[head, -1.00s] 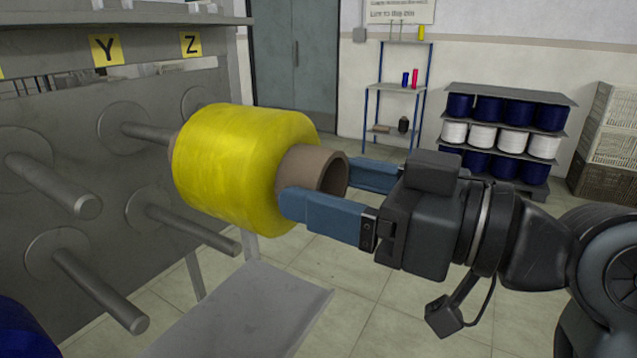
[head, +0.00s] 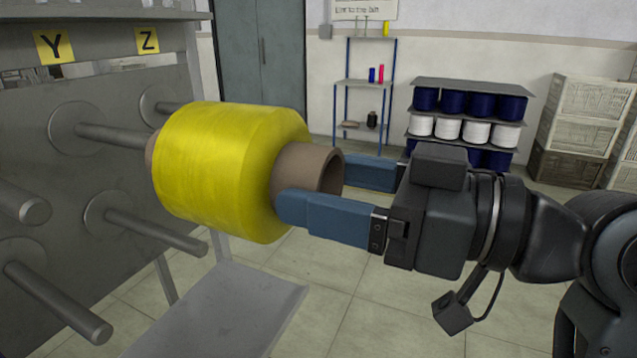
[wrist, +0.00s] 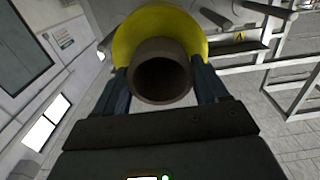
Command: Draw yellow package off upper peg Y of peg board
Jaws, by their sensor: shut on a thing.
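The yellow package (head: 230,170) is a fat yellow winding on a brown tube (head: 310,168), lying roughly level in front of the peg board (head: 40,110). My gripper (head: 318,187) is shut on the near end of the tube, one blue finger on each side. The upper peg under label Y (head: 110,136) runs from its round flange towards the package's far end. Whether its tip is still inside the tube is hidden. In the wrist view, the yellow package (wrist: 125,40) shows behind the open, dark tube mouth (wrist: 162,80), between the fingers.
A lower peg (head: 155,230) sticks out below the package, and more bare pegs (head: 60,300) are at left. A grey shelf plate (head: 220,310) lies underneath. A rack of blue and white packages (head: 465,120) stands far back. Floor at right of the board is open.

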